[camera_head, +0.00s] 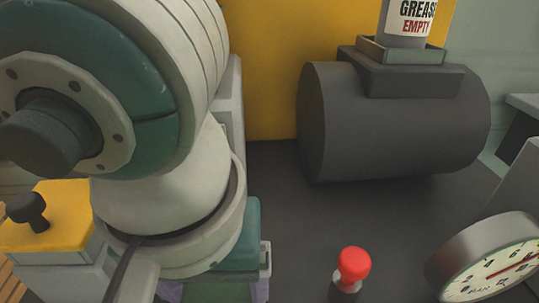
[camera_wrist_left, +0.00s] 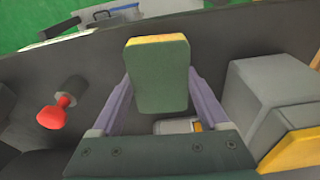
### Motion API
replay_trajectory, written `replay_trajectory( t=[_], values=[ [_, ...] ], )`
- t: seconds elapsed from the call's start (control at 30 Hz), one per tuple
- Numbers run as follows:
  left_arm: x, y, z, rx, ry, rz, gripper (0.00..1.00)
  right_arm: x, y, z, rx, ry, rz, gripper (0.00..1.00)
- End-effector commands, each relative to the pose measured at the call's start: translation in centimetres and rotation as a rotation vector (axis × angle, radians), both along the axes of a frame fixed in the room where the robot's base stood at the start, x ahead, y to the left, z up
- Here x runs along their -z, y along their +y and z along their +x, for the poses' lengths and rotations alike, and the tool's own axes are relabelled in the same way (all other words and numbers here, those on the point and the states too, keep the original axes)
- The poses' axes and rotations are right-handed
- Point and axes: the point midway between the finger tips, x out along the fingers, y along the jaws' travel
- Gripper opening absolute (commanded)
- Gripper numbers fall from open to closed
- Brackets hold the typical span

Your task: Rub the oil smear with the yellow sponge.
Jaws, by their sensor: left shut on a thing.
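In the left wrist view my left gripper (camera_wrist_left: 160,84) is shut on the yellow sponge (camera_wrist_left: 157,76). The sponge's dark green face is turned to the camera, and its yellow body shows as a thin strip along the top edge. In the head view the large white and teal links of my left arm fill the left side. Only a little teal and purple of the left gripper shows below them, and the sponge cannot be made out there. I cannot make out the oil smear in either view. My right gripper is not in view.
A dark cylinder (camera_head: 392,128) carries a grease can (camera_head: 407,22) on a tray. A red knob (camera_head: 353,264) and a dial gauge (camera_head: 492,260) stand in front. The red knob also shows in the wrist view (camera_wrist_left: 53,114). A yellow-topped box (camera_head: 55,222) is at left. Dark surface (camera_head: 268,185) lies bare between.

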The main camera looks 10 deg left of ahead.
Motion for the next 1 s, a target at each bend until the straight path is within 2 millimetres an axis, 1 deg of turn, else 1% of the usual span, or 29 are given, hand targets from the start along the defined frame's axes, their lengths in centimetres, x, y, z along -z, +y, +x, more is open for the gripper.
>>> replay_trajectory(
  t=[0.1,0.2,0.57,0.67,1.0],
  values=[
    [0.1,-0.4,-1.0,0.002,0.000,-0.001,0.00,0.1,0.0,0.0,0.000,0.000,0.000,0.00],
    [0.2,-0.5,-1.5,0.002,0.000,-0.001,0.00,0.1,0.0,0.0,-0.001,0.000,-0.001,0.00],
    [0.0,-0.5,-1.6,0.000,0.000,-0.001,0.00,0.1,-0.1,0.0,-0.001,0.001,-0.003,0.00],
    [-0.6,-0.5,-1.6,0.000,-0.001,-0.001,0.00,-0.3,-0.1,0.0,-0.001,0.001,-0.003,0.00],
    [-4.3,-0.5,-1.5,0.000,-0.002,-0.002,0.00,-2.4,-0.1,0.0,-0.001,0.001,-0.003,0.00]
  ],
)
